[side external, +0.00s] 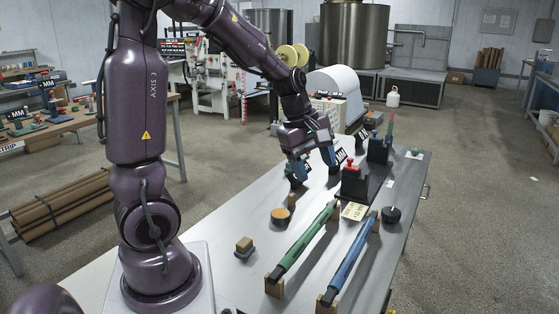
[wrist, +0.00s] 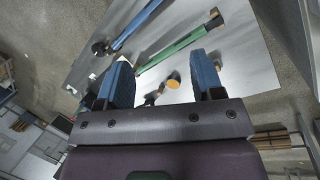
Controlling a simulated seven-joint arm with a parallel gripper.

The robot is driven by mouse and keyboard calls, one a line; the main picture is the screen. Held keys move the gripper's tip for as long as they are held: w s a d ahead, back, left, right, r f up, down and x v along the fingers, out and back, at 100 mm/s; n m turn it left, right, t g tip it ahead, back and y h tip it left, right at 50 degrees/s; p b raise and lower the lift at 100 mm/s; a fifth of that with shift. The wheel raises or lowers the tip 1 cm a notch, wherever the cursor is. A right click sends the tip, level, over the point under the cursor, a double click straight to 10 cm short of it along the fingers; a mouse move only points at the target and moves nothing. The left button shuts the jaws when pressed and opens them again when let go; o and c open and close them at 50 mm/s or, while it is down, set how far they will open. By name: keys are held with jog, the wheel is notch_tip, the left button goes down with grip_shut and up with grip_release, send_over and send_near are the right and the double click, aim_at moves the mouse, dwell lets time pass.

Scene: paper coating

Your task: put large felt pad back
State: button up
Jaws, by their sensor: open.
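My gripper (side external: 313,168) hangs above the far part of the table, its two blue fingers apart. In the wrist view my gripper (wrist: 160,64) is also open, with nothing seen gripped. I cannot tell for certain which thing is the large felt pad. A round tan-topped piece with a dark rim (side external: 281,215) lies on the table nearer than my gripper; its tan top (wrist: 173,82) shows between the fingers in the wrist view. A small wooden block on a dark base (side external: 244,245) sits near the arm's base. Dark items under the gripper are partly hidden.
A green rod (side external: 304,240) and a blue rod (side external: 349,257) rest raised on wooden supports. A red-topped block (side external: 353,181) stands on a dark plate, with small MM signs (side external: 340,157) nearby. A round black knobbed weight (side external: 391,214) is at right. The table's front left is mostly clear.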

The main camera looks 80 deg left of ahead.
jog(key=s+d+r+m+t, duration=0.1)
jog(key=s+d+r+m, duration=0.3)
jog(key=d+m, duration=0.3)
jog(key=s+d+r+m+t+y, duration=0.1)
jog(key=s+d+r+m, duration=0.3)
jog(key=m, duration=0.9)
jog(key=s+d, duration=0.2)
jog(key=shift+s+d+m, duration=0.3)
jog(key=shift+s+d, duration=0.05)
jog(key=shift+d, duration=0.05)
